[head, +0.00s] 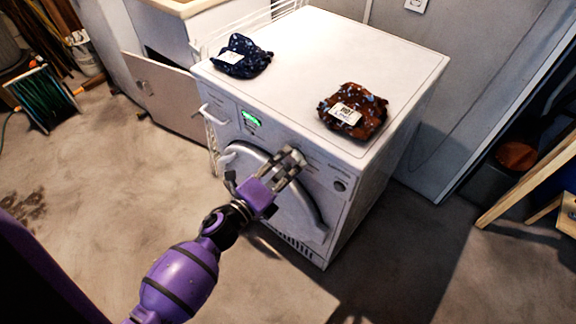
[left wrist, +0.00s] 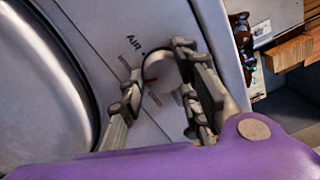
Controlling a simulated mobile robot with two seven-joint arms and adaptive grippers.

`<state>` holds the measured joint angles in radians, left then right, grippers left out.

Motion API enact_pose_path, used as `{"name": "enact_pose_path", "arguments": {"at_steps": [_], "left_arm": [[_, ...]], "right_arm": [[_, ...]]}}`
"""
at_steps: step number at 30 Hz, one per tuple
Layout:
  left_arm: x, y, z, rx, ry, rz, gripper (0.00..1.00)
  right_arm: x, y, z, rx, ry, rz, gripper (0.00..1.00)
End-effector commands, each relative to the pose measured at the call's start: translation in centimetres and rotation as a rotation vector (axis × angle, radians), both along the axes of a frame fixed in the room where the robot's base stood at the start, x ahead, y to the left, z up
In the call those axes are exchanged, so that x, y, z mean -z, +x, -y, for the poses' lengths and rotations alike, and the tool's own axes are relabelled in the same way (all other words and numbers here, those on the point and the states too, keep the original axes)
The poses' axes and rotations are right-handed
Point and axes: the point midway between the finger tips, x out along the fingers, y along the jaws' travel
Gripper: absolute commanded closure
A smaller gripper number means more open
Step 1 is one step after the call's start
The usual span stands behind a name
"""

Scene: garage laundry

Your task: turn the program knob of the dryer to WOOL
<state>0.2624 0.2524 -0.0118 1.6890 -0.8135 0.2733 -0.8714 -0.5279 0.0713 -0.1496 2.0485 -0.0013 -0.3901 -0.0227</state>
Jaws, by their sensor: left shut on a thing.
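The white dryer (head: 375,50) stands in the middle of the head view, with its door and control panel facing me. My left gripper (head: 292,158) is at the upper front panel and hides the program knob in that view. In the left wrist view the pale round program knob (left wrist: 160,68) sits between the fingers of my left gripper (left wrist: 154,64), which is shut on it. A red line shows on the knob's face. The word AIR is printed just above and left of it. I cannot read WOOL anywhere. My right gripper is out of view.
A dark blue cloth bundle (head: 240,57) and a brown patterned bundle (head: 353,110), each with a white tag, lie on the dryer top. A green hose reel (head: 42,97) stands at left; floor in front is clear.

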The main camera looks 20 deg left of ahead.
Motion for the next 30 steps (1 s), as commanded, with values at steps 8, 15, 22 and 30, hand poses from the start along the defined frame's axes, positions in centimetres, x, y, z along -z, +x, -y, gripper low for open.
{"name": "enact_pose_path", "arguments": {"at_steps": [8, 15, 22, 30], "left_arm": [[0.93, -0.31, 0.03, -0.002, 0.038, -0.005, 0.95], [0.93, -0.32, -0.04, -0.002, 0.039, -0.004, 0.95], [0.86, -0.32, -0.04, -0.002, 0.038, -0.003, 0.56], [0.53, -0.18, -0.07, -0.001, 0.036, 0.002, 0.56]], "right_arm": [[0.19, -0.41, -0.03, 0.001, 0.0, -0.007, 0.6], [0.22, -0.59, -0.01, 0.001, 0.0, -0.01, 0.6], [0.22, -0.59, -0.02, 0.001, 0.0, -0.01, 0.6], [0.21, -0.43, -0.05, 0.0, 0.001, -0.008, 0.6]]}}
